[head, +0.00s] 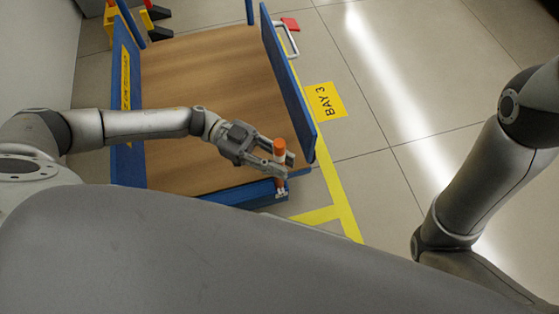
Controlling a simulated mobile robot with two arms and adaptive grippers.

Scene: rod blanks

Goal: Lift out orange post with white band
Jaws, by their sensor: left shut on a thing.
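The orange post with a white band (279,146) stands roughly upright at the near right corner of a blue-framed cart. My left gripper (283,165) is shut on the post, with its fingers around the part below the orange top. The lower part of the post shows below the fingers, close to the blue frame. I cannot tell whether its foot is still in a socket or clear of it. My right arm comes in at the right, but its gripper is out of view.
The cart's wooden deck (210,85) is bare. A blue side panel (288,80) stands close to the right of the post. A yellow BAY 3 floor sign (325,101) and a yellow floor line (335,190) lie to the right, with open tiled floor beyond.

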